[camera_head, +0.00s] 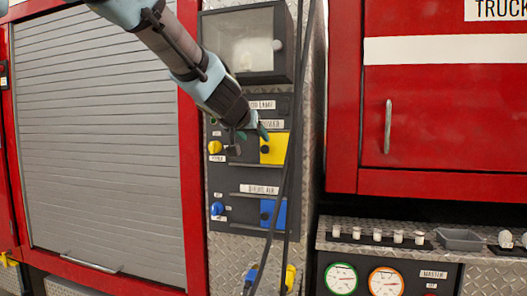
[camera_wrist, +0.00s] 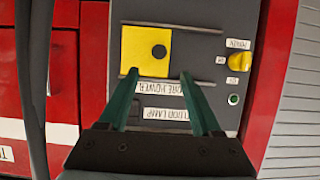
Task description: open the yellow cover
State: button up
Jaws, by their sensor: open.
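The yellow cover (camera_head: 275,148) is a square flap with a dark round knob, set in a dark panel on the red truck. It appears closed, lying flat against the panel. In the wrist view the yellow cover (camera_wrist: 144,51) is upper left of centre, with its dark knob (camera_wrist: 159,51) clear of the fingers. My gripper (camera_head: 252,135) is at the upper left of the cover in the head view. In the wrist view my open gripper (camera_wrist: 160,76) has its green fingertips at the cover's near edge, with nothing between them. I cannot tell whether they touch it.
A yellow knob (camera_head: 215,147) sits left of the cover. A blue cover (camera_head: 273,213) and blue knob (camera_head: 217,208) are below. Dark hanging cables (camera_head: 288,150) pass in front of the yellow cover's right side. A cabinet with a window (camera_head: 245,54) is above.

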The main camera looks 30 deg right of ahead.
aim_at(264, 148)
jog(key=x, duration=1)
jog(key=shift+w+d, duration=0.25)
jog(key=shift+d, duration=0.05)
grip_shut()
dwell(1.1)
